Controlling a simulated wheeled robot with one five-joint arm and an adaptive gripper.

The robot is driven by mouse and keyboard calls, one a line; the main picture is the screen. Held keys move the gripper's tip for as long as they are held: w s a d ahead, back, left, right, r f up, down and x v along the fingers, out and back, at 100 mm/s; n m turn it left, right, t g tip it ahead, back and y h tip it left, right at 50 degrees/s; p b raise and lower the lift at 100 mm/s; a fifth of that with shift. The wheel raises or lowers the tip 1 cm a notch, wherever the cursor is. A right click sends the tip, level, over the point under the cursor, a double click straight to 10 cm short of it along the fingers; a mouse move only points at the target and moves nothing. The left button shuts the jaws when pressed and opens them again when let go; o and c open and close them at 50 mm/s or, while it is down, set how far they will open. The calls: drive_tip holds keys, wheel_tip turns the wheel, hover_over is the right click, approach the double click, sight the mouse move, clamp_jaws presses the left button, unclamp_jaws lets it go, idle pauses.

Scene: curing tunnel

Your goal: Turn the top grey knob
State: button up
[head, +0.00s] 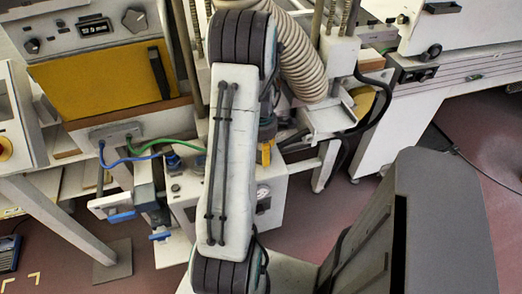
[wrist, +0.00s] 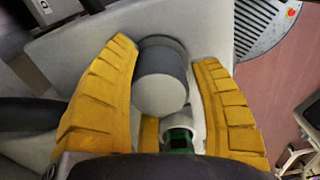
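A dark grey cylindrical knob (wrist: 160,82) stands out from a pale panel (wrist: 85,50) in the wrist view. Below it is a smaller light grey round part (wrist: 177,121) with a green piece (wrist: 178,140) at its near end. My gripper (wrist: 166,55) is open, with one yellow finger on each side of the dark grey knob. A gap shows between the knob and the right finger. The left finger lies close along the knob's edge, and I cannot tell if it touches. In the head view my arm hides the knob and most of the gripper.
In the head view a ribbed beige hose (head: 300,55) and black cables run close to my arm. A yellow-fronted machine (head: 100,85) stands at the left, with blue and green hoses below it. A white box with a gauge (head: 263,191) is behind my arm.

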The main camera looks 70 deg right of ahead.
drive_tip(key=c, duration=0.8)
drive_tip(key=shift+f, duration=0.1)
drive_tip(key=shift+c, duration=0.2)
